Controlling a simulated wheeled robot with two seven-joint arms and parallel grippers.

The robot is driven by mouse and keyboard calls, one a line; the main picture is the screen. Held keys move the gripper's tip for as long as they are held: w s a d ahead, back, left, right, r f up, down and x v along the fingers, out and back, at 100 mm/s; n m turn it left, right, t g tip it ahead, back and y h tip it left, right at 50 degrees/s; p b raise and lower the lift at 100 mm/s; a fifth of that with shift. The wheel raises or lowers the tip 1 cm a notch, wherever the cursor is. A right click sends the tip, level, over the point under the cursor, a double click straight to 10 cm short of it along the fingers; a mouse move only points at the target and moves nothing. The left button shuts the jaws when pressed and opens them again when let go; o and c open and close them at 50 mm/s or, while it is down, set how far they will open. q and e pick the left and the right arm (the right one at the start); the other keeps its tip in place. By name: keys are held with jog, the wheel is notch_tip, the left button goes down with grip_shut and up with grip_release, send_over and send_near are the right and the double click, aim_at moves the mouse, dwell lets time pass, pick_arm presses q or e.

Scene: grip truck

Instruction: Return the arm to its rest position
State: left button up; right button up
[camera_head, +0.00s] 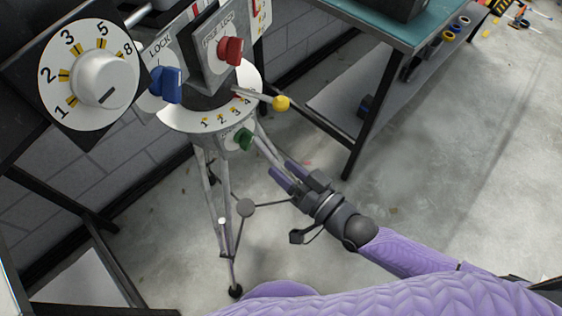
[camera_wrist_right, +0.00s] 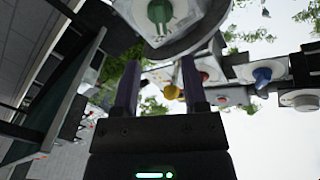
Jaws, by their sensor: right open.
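My right gripper (camera_head: 280,167) is open and empty, its two purple fingers apart, just below and right of the numbered panel on a tripod. In the right wrist view the two fingers (camera_wrist_right: 159,65) point up with nothing between them near their bases. The green knob (camera_head: 243,139) on the panel's underside is close beyond the fingertips; it also shows at the top of the wrist view (camera_wrist_right: 160,12). My right arm comes in from the lower right. My left gripper is not seen.
The tripod (camera_head: 229,232) stands left of my right gripper. A yellow-tipped lever (camera_head: 281,103), red knob (camera_head: 230,50), blue knob (camera_head: 166,86) and numbered dial (camera_head: 100,81) sit above it. A teal-topped table (camera_head: 425,22) stands at upper right.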

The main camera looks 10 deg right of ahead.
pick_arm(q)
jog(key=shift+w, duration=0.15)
pick_arm(e)
jog(key=s+d+f+g+h, duration=0.2)
jog(key=s+d+f+h, duration=0.15)
jog(key=f, duration=0.45)
jog(key=s+d+f+n+g+h, duration=0.1)
jog(key=s+d+f+g+h, duration=0.15)
jog(key=s+d+f, duration=0.35)
jog(key=s+d+f+g+h, duration=0.2)
jog(key=s+f+g+h, duration=0.1)
jog(key=f, duration=0.6)
pick_arm(q)
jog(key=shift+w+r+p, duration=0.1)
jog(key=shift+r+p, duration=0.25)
jog(key=shift+p, duration=0.1)
pick_arm(e)
jog(key=s+d+f+g+h, duration=0.1)
jog(key=s+d+f+g, duration=0.1)
jog(key=s, duration=0.9)
jog(key=s+d+f+g+h, duration=0.1)
jog(key=s+f+g, duration=0.3)
jog(key=s, duration=0.8)
jog(key=shift+s+d+n+g, duration=0.2)
jog(key=shift+d+n+g, duration=0.2)
jog(key=shift+g, duration=0.45)
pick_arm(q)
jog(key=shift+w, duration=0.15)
